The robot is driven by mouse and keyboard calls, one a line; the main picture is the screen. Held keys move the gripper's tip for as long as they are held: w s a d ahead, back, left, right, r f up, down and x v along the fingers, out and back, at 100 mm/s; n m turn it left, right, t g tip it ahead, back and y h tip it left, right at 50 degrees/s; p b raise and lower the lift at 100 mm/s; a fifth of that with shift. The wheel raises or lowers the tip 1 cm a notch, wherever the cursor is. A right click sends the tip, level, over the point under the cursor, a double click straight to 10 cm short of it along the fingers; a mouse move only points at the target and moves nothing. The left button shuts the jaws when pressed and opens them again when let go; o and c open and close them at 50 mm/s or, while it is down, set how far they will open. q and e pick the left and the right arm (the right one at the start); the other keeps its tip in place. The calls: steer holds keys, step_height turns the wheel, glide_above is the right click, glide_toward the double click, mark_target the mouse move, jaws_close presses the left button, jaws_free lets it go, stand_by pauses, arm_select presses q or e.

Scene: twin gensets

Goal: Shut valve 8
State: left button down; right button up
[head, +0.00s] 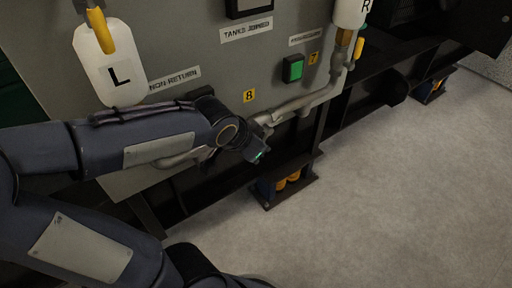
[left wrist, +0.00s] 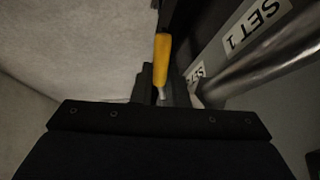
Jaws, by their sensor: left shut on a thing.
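The yellow tag "8" (head: 249,95) is on the grey panel, just above a pale pipe (head: 305,102). My left gripper (head: 262,128) is at this pipe, below the tag. In the left wrist view a yellow lever handle (left wrist: 162,50) stands between the fingers of my left gripper (left wrist: 163,86), which is shut on it. The handle points away from the palm, and its tip sticks out past the fingers. In the head view my own arm and hand hide this handle and the valve body. My right gripper is not in view.
Valve 7's tag (head: 313,58) and another yellow handle (head: 359,47) are to the right. A green button (head: 293,68) is above the pipe. Tank L (head: 107,68) hangs at left. A dark frame (head: 318,130) runs below; the grey floor (head: 400,200) at right is clear.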

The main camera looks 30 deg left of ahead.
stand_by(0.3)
arm_select(q)
steer(key=c, duration=1.7)
jaws_free()
steer(key=p+v, duration=0.4)
steer(key=v, duration=0.4)
